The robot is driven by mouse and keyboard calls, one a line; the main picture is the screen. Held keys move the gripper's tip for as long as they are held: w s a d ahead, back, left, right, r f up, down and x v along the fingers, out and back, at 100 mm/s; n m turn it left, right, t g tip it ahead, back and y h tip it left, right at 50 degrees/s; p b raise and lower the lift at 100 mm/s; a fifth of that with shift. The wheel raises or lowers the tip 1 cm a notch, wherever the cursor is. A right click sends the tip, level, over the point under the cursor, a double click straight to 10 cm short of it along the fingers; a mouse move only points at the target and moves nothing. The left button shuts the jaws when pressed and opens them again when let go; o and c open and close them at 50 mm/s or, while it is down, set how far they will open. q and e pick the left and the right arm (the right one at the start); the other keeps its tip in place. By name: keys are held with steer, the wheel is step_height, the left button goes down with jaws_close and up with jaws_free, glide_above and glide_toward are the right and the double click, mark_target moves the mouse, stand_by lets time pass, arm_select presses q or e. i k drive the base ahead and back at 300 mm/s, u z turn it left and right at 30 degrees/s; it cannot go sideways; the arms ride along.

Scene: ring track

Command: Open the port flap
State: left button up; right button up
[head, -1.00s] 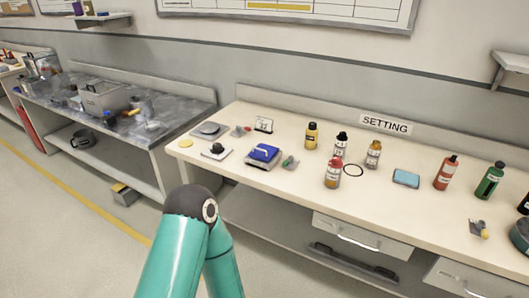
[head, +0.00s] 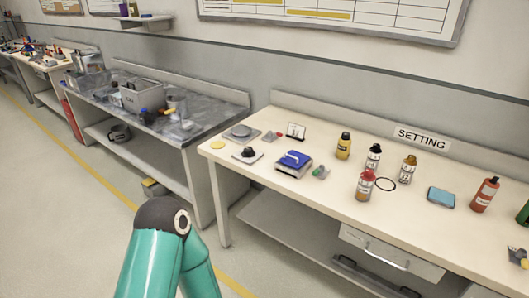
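No port flap can be made out in the head view. One of my teal arms, with a dark joint, shows at the bottom left, in front of the floor and apart from the benches. Neither of my grippers is in the picture, so what they hold cannot be seen.
A cream bench (head: 322,202) marked by a SETTING sign (head: 422,138) holds several bottles, a blue-topped device (head: 294,161) and a blue pad (head: 441,197). A grey bench (head: 200,131) with a grey bin (head: 142,96) stands left of it. The floor (head: 60,215) at left is clear.

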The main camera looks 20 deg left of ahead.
mark_target(295, 155)
steer(key=u, duration=0.2)
steer(key=i, duration=1)
steer(key=u, duration=0.9)
steer(key=k, duration=0.8)
steer(key=u, duration=0.2)
steer(key=i, duration=1)
steer(key=z, duration=0.1)
